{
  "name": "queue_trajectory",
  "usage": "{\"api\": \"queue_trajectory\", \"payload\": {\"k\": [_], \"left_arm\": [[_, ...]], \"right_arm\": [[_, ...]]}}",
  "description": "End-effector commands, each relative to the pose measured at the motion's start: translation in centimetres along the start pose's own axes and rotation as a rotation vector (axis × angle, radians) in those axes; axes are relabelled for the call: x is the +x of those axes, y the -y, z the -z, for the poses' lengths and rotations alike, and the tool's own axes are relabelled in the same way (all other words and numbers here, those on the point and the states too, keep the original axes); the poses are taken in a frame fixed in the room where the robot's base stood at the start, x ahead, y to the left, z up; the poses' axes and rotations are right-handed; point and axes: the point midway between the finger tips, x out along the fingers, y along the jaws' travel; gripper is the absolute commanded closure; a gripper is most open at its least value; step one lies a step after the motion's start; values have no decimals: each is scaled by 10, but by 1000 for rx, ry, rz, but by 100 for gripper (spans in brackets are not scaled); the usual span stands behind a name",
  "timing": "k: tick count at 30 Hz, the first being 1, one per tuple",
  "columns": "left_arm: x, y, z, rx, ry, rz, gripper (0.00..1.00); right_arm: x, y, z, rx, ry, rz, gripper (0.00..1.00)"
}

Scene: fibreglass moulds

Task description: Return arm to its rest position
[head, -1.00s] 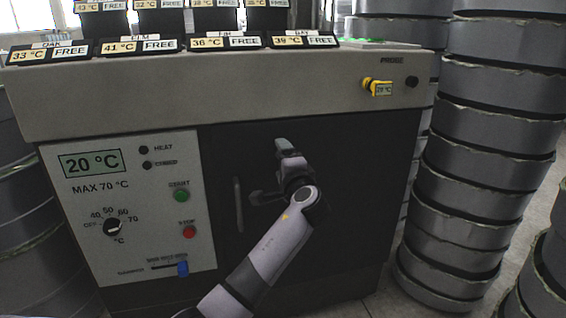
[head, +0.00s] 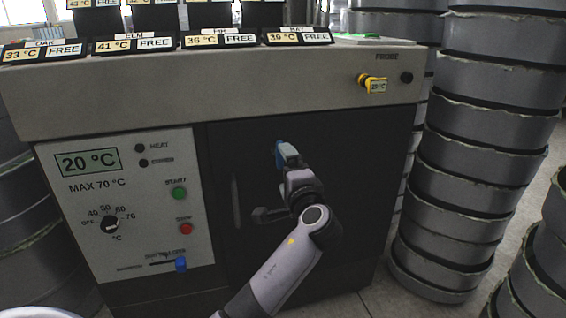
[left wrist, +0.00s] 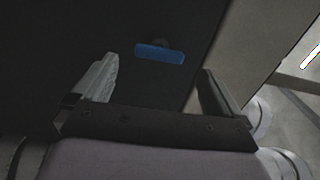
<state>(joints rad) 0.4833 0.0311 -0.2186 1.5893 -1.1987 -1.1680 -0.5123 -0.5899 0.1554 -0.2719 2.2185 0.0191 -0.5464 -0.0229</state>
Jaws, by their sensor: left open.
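My left gripper (head: 272,184) is in front of the dark door (head: 350,170) of the grey cabinet, its arm coming up from the bottom of the head view. It is open, and the left wrist view shows nothing between its two fingers (left wrist: 157,88). A small blue piece (head: 279,155) shows just behind its upper finger, partly hidden. In the left wrist view a blue bar (left wrist: 160,53) stands on the dark surface beyond the fingertips, apart from them. My right gripper is not in view.
The control panel (head: 130,210) reads 20 °C, with a dial, buttons and a blue slider (head: 181,264). A yellow probe (head: 372,83) is on the cabinet's upper front. Stacks of round grey moulds (head: 470,150) stand close on the right. Several labelled displays (head: 135,45) line the top.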

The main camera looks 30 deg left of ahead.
Motion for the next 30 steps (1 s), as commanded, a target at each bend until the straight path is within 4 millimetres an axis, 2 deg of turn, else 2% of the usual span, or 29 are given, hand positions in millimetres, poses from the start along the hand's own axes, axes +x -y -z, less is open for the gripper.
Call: {"api": "queue_trajectory", "payload": {"k": [16, 19, 22, 25, 30], "left_arm": [[-4, 0, 0, -1, -1, 0, 0], [-6, -8, 0, -6, -16, -15, 0], [-14, -34, 0, -37, -75, -69, 0], [-34, -76, 0, -101, -174, -170, 0], [-88, -149, -7, -274, -350, -401, 0]], "right_arm": [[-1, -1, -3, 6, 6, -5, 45], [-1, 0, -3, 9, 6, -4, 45], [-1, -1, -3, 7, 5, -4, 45], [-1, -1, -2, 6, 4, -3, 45], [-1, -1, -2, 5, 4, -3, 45]]}}
